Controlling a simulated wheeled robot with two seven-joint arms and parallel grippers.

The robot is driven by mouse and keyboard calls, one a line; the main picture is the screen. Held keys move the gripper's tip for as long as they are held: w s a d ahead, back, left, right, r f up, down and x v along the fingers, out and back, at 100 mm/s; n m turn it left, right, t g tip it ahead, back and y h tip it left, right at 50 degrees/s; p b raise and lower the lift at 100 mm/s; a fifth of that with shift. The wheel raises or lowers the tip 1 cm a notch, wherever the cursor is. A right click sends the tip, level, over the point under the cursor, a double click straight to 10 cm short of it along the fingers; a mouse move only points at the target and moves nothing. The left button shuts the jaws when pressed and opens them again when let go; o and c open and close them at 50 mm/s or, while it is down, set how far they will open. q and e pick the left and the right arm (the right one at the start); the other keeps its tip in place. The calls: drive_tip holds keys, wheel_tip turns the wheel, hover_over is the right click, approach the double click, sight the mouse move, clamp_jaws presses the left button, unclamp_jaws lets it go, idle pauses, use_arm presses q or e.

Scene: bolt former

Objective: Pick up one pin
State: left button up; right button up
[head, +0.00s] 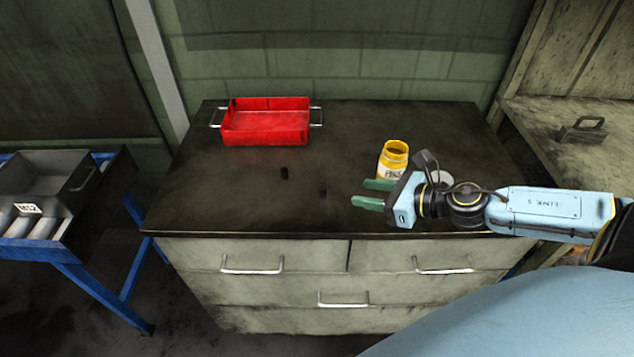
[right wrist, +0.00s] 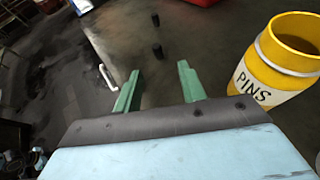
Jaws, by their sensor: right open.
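Two small dark pins stand on the dark tabletop. The nearer pin (head: 322,191) is left of my right gripper, and the other pin (head: 284,173) is farther left. In the right wrist view the nearer pin (right wrist: 157,52) and the farther pin (right wrist: 155,20) lie ahead of the fingers, apart from them. My right gripper (head: 366,193) is open and empty, with green fingers pointing left near the table's front edge. They also show in the right wrist view (right wrist: 158,88). A yellow jar labelled PINS (head: 393,160) stands just behind the gripper. My left gripper is not in view.
A red tray (head: 265,139) with metal handles sits at the back left of the cabinet top (head: 215,195). A round pale lid-like thing (head: 442,178) lies partly behind my right arm. A blue-framed cart (head: 95,282) stands left. The tabletop around the pins is clear.

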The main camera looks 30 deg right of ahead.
sight(323, 188)
drive_tip(key=shift+w+a+f, duration=0.2)
drive_tip(key=shift+w+a, duration=0.05)
drive_tip(key=shift+w, duration=0.15)
drive_tip(key=shift+w+a+f, duration=0.1)
drive_tip(key=shift+w+f, duration=0.05)
drive_tip(key=shift+w, duration=0.15)
drive_tip(key=shift+x, duration=2.05)
drive_tip(key=shift+w+a+f+p, duration=0.25)
drive_tip(key=shift+w+a+p, duration=0.15)
drive_tip(key=shift+w, duration=0.15)
drive_tip(key=x, duration=0.3)
drive_tip(key=shift+w+a+p, duration=0.25)
drive_tip(key=shift+a+p, duration=0.05)
drive_tip(key=shift+a, duration=0.1)
drive_tip(key=shift+w+a+f, duration=0.2)
drive_tip(key=shift+w+f, duration=0.15)
drive_tip(key=shift+w, duration=0.1)
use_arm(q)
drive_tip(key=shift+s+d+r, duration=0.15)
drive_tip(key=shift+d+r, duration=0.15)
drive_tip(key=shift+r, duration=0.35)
use_arm(e)
drive_tip(key=shift+c, duration=0.2)
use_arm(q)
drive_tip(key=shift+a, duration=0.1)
use_arm(e)
clamp_jaws()
